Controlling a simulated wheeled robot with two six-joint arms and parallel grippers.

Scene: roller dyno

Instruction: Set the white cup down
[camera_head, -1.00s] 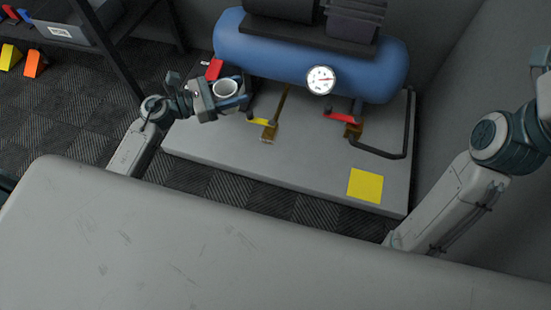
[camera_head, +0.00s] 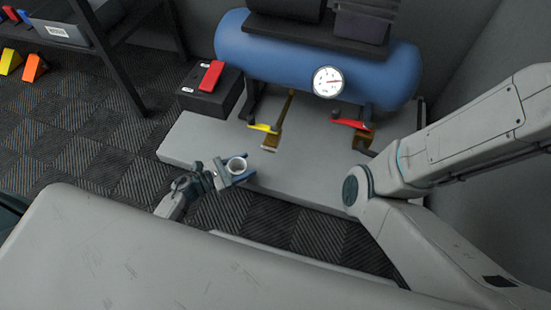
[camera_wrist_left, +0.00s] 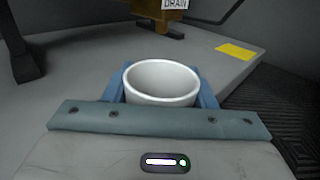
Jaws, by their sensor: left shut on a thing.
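The white cup (camera_head: 237,165) is upright between the fingers of my left gripper (camera_head: 238,174), near the front edge of the grey platform (camera_head: 200,140) in the head view. In the left wrist view the cup (camera_wrist_left: 161,82) shows its open, empty-looking mouth, with a blue finger on each side. My left gripper (camera_wrist_left: 162,98) is shut on it. The cup's underside is hidden, so I cannot tell whether it touches the platform. My right arm crosses the right side of the head view, but its gripper does not show.
A blue tank with a gauge (camera_head: 328,82) stands on the platform, with a yellow-handled valve (camera_head: 263,128) and a red-handled valve (camera_head: 351,124) below it. A black box (camera_head: 208,92) carries a red object (camera_head: 210,75). A yellow square (camera_wrist_left: 236,51) lies on the platform in the wrist view.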

